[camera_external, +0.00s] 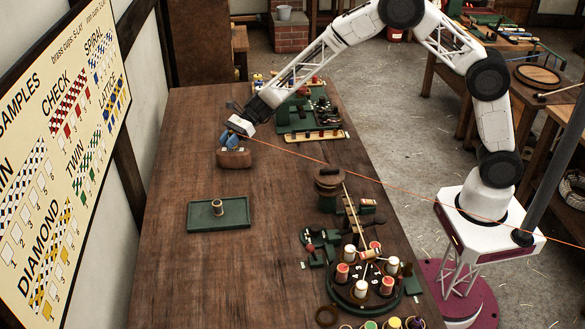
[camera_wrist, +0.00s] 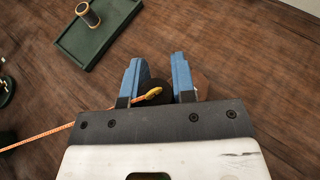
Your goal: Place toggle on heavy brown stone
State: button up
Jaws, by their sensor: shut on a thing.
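My gripper (camera_external: 231,140) is over the heavy brown stone (camera_external: 234,159), a rounded brown block on the bench, with its blue fingers at or just above the stone's top. In the wrist view, my gripper (camera_wrist: 156,75) has its fingers close together around the toggle (camera_wrist: 153,93), a small yellow-orange piece at the end of an orange cord. A dark round shape lies behind it between the fingers; I cannot tell whose part it is. A sliver of the stone (camera_wrist: 203,84) shows beside the right finger. Whether toggle and stone touch is hidden.
An orange cord (camera_external: 340,167) runs taut from my gripper to the right. A green tray (camera_external: 200,226) with a small upright post stands nearer the camera. A round spool stand (camera_external: 341,289) and green tool racks (camera_external: 290,126) line the bench's right side. The bench's left side is clear.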

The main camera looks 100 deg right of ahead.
jog(key=shift+f, duration=0.1)
jog(key=o, duration=0.9)
jog(key=shift+s+d, duration=0.1)
jog(key=v, duration=1.2)
